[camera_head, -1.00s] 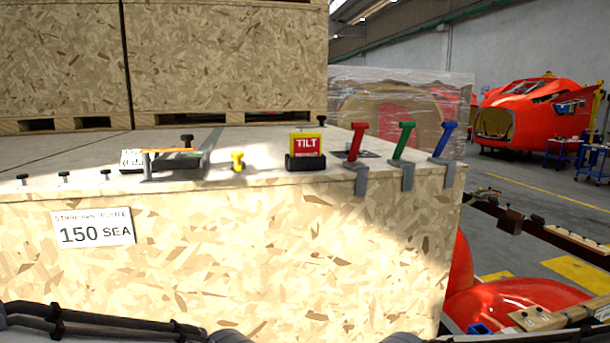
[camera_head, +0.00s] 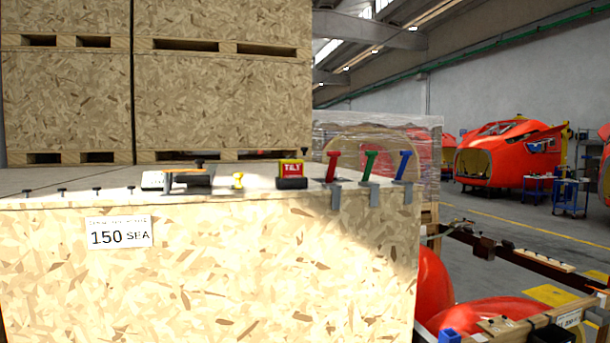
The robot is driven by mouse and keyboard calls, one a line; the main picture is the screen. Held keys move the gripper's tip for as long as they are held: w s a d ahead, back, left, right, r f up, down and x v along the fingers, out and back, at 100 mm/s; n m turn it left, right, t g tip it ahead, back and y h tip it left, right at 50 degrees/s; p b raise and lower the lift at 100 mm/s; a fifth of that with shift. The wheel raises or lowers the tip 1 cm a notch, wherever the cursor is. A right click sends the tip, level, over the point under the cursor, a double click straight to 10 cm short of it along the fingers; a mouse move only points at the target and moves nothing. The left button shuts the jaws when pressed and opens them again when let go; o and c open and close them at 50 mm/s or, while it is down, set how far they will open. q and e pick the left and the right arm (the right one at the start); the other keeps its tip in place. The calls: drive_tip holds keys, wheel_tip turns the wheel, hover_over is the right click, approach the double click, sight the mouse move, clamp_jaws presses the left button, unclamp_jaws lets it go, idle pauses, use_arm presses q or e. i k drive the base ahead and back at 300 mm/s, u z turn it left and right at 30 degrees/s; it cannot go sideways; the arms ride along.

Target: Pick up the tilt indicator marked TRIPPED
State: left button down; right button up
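The tilt indicator (camera_head: 291,169) is a small yellow-framed block with a red face reading TILT. It stands upright in a black base (camera_head: 291,183) near the front edge of the wooden crate top. The smaller line under TILT is too small to read, so I cannot confirm TRIPPED. Neither of my grippers shows in the head view, and nothing touches the indicator.
Red (camera_head: 332,168), green (camera_head: 369,165) and blue (camera_head: 402,166) clamps stand along the edge right of the indicator. A yellow knob (camera_head: 238,180) and a grey device (camera_head: 187,180) are to its left. Stacked crates (camera_head: 225,98) rise behind. A floor aisle (camera_head: 500,232) lies right.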

sight(288, 169)
drive_tip(key=z, duration=0.5)
drive_tip(key=i, duration=1.5)
drive_tip(key=u, duration=0.35)
